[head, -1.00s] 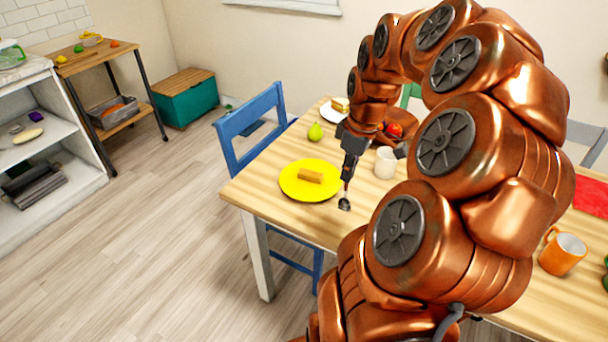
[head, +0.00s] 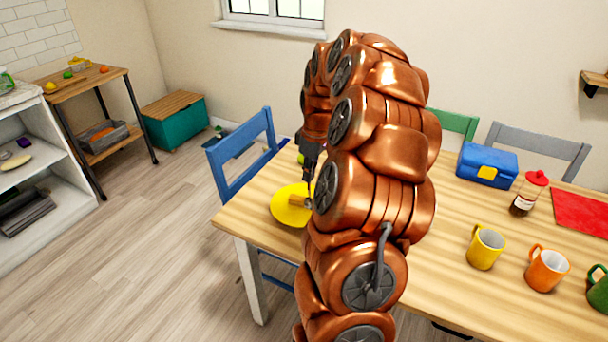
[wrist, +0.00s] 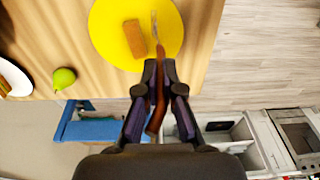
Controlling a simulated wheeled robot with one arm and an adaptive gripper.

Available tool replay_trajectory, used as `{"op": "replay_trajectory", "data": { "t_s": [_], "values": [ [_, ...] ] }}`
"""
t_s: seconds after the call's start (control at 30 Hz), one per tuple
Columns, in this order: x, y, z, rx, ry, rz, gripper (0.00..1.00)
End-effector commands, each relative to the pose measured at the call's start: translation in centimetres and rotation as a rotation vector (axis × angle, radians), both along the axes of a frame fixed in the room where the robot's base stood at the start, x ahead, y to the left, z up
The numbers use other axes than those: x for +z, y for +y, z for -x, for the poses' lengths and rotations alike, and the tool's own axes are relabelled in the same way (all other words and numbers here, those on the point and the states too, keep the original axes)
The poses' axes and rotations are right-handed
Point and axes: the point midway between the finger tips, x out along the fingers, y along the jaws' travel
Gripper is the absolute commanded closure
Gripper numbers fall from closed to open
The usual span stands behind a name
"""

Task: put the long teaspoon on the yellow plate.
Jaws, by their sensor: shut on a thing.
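The yellow plate (head: 283,213) lies on the near left corner of the wooden table, partly hidden by my arm in the head view. It also shows at the top of the wrist view (wrist: 105,45). A brown block (wrist: 134,39) lies on the plate. My gripper (wrist: 159,73) is shut on the long teaspoon (wrist: 159,84), whose brownish handle runs between the fingers. The spoon's thin far part extends over the plate, to the right of the block. In the head view my gripper (head: 308,185) points down at the plate's right side. I cannot tell whether the spoon touches the plate.
A green pear (wrist: 64,78) is left of the plate in the wrist view. A blue chair (head: 240,150) stands against the table's left side. Yellow (head: 486,247) and orange (head: 546,269) mugs, a blue lunchbox (head: 487,165) and a red-lidded jar (head: 529,193) stand well to the right.

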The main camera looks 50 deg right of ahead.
Motion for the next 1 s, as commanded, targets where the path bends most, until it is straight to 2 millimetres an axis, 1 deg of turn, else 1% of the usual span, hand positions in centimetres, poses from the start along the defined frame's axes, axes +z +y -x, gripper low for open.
{"op": "replay_trajectory", "data": {
  "t_s": [0.03, 0.13, 0.5, 0.8, 0.9, 1.0],
  "values": [
    [0.1, -0.2, -0.6, 0.0, 0.001, 0.0, 1.0],
    [0.1, -0.5, -1.5, 0.0, -0.002, 0.002, 1.0],
    [-0.2, -0.7, -2.7, 0.0, 0.0, 0.0, 1.0],
    [-3.1, -0.6, -2.5, -0.001, 0.002, -0.003, 1.0],
    [-3.6, -0.7, -2.5, -0.001, 0.0, -0.001, 1.0],
    [-3.7, -0.7, -2.6, -0.001, -0.001, 0.001, 1.0]
  ]
}}
